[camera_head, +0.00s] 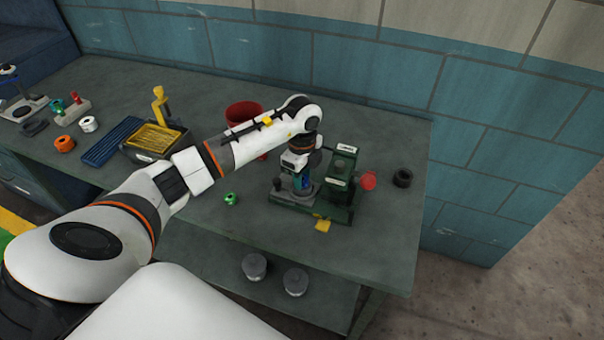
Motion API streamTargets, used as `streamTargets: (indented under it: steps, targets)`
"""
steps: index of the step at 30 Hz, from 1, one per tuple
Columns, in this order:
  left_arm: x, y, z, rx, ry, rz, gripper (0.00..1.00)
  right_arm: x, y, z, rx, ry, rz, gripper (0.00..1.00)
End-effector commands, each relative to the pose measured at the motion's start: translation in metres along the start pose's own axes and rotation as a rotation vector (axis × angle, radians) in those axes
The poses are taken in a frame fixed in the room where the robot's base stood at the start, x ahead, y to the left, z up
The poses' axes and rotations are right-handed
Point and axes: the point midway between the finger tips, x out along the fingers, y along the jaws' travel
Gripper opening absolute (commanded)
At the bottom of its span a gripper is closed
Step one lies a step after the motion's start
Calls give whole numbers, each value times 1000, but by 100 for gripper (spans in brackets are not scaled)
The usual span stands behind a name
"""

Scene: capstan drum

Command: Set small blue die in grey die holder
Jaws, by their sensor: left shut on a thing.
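My left arm reaches in from the left, and its gripper (301,178) points down over the green machine on the table. The gripper is shut on the small blue die (308,183), of which only a little blue shows between and beside the fingers. The grey die holder (301,197) is a round grey part on the machine's base, directly below the gripper. I cannot tell whether the die touches the holder or is inside it. My right gripper is not in view.
The green machine (344,165) has an upright block right of the gripper, a red knob (369,180) and a yellow tab (323,225). A black ring (403,177) lies to the right. A small green part (231,198) lies left, and a red bin (243,114) stands behind my arm.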

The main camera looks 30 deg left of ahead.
Motion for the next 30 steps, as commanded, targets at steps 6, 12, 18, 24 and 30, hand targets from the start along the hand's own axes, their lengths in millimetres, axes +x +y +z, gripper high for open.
streamTargets:
  steps: [6,12,18,24,30]
  targets:
    - [6,0,0,-1,0,0,4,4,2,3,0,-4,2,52]
    - [8,-2,0,0,1,-6,52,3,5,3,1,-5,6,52]
    - [9,-2,0,0,2,-8,52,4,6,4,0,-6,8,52]
    - [8,-1,-1,-1,2,-5,52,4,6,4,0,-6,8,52]
    - [-1,-1,-1,-1,3,-2,52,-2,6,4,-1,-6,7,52]
